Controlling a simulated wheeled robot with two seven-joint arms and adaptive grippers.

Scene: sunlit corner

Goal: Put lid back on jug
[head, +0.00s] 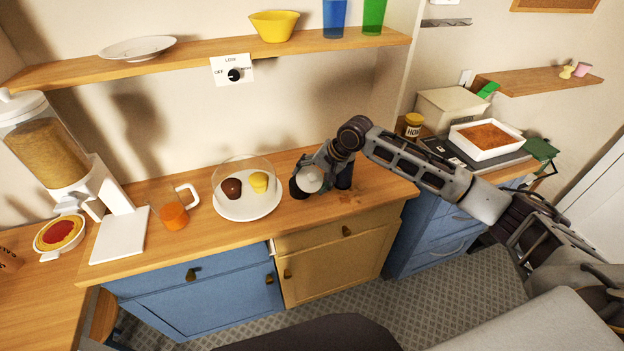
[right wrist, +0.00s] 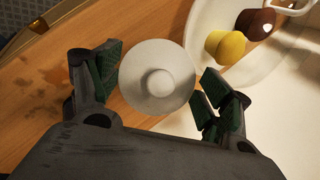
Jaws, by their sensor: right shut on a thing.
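My right gripper (head: 318,182) is over the wooden counter, right of the cake plate. It is shut on a round pale lid (head: 310,180). In the right wrist view the lid (right wrist: 158,80) is a disc with a central knob, between the green-padded fingers. I cannot tell whether it touches the counter. A small orange vessel with a white loop handle, which looks like the jug (head: 174,217), stands on the counter left of the cake plate, apart from the lid. My left gripper is not in view.
A white plate (head: 247,207) with brown and yellow cakes under a clear dome stands between jug and gripper. A cereal dispenser (head: 120,233) is left of the jug. A shelf (head: 210,61) runs above. A honey jar (head: 412,124) stands behind my arm.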

